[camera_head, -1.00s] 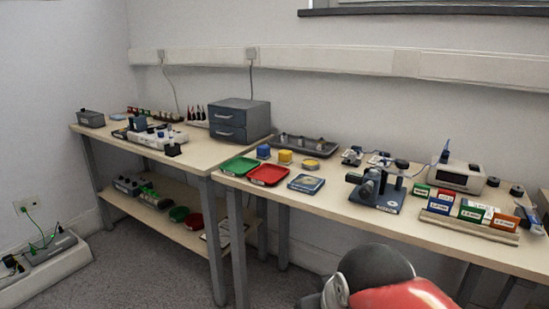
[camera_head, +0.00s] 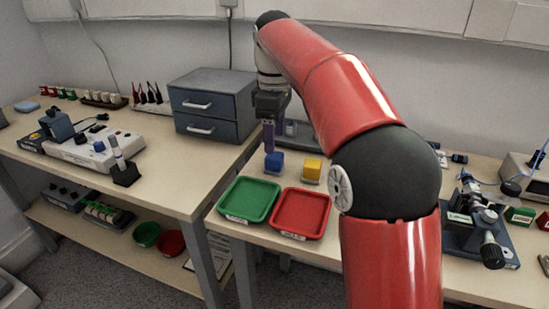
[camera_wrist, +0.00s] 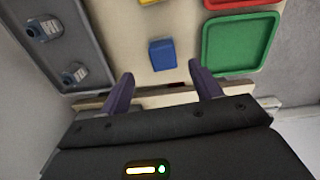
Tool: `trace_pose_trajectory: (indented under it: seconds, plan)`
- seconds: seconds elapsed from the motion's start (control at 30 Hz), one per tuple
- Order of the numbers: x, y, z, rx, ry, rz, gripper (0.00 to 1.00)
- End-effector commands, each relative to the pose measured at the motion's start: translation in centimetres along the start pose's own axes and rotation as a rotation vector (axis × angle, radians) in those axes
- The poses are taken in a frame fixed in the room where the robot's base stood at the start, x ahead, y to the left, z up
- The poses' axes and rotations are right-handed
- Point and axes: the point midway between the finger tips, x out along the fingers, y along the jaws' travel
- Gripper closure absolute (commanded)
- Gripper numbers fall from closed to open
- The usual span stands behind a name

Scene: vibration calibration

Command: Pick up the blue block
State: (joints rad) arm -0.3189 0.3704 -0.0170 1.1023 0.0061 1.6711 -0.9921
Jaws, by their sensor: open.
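The blue block (camera_head: 274,162) stands on the right-hand table, just behind the green tray, in the head view. In the wrist view the blue block (camera_wrist: 162,54) lies beyond the fingertips, roughly centred between them. My gripper (camera_head: 268,148) points down above the block, close to it in the head view. In the wrist view my gripper (camera_wrist: 164,86) shows two purple fingers spread wide apart with nothing between them. Whether a finger touches the block cannot be told.
A yellow block (camera_head: 311,170) stands right of the blue block. A green tray (camera_head: 249,219) and a red tray (camera_head: 325,215) lie in front. A grey drawer unit (camera_head: 214,80) stands to the left. A dark grey tray (camera_wrist: 90,45) shows beside the block.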

Motion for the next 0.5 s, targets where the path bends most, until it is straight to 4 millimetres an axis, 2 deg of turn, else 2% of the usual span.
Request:
trace_pose_trajectory:
  seconds: [0.4,0.5]
  plan:
    - [5.8,-0.5,0.0,0.003,0.0,0.0,0.36]
    - [6.7,-0.5,0.0,0.003,0.001,0.001,0.36]
